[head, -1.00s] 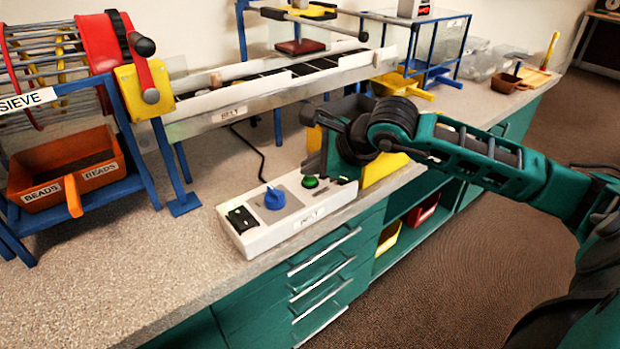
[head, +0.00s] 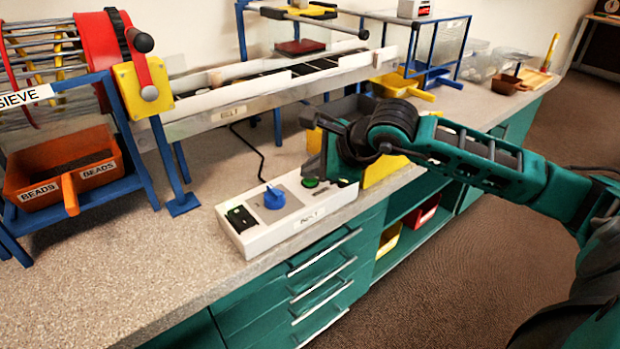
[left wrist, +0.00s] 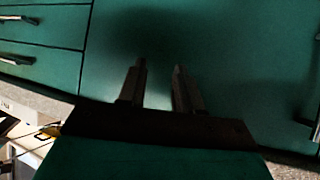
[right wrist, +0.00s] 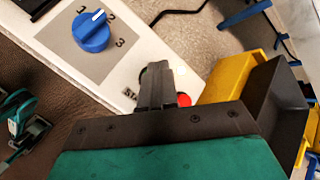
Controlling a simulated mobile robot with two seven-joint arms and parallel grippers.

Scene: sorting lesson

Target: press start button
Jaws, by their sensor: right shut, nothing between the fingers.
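A white control box (head: 262,238) stands at the bench's front edge. It bears a green button (head: 310,182), a blue knob (head: 274,198) and a black switch (head: 240,218). My right gripper (head: 313,172) is shut and empty, pointing down at the green button. In the right wrist view its fingers (right wrist: 160,78) hide most of that button; I cannot tell whether they touch it. A red button (right wrist: 184,100) shows beside the fingertips, and the blue knob (right wrist: 92,32) lies to the left. My left gripper (left wrist: 160,78) is open and empty in front of green cabinet fronts.
A yellow bin (right wrist: 226,78) stands right beside the box. Behind it run the belt (head: 220,117) and a blue frame. The sieve with an orange beads tray (head: 40,190) stands at the left. The bench top (head: 120,265) is clear in front of the sieve.

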